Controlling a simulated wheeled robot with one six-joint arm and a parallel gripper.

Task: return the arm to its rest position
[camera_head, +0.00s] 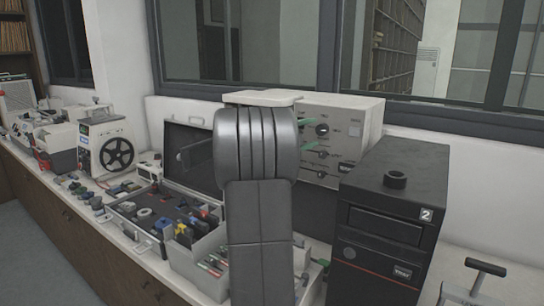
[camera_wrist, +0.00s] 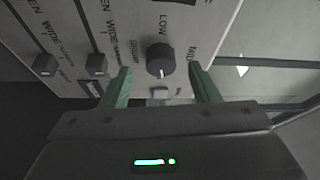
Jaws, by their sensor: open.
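My gripper (camera_wrist: 161,72) is open, with one green finger on each side of a black round knob (camera_wrist: 160,59) in the wrist view. Nothing is held between the fingers. The knob is on a light grey panel (camera_wrist: 130,18) with "LOW" and "MID" lettering beside it. I cannot tell whether the fingertips touch the panel. In the head view, my arm reaches up the middle, and my gripper's green fingers (camera_head: 311,134) point at the front of a beige control box (camera_head: 350,114). My arm hides the left part of that box.
An open case (camera_head: 135,205) of small parts and a grey bin (camera_head: 200,262) are left of my arm. A window (camera_head: 260,45) is behind.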

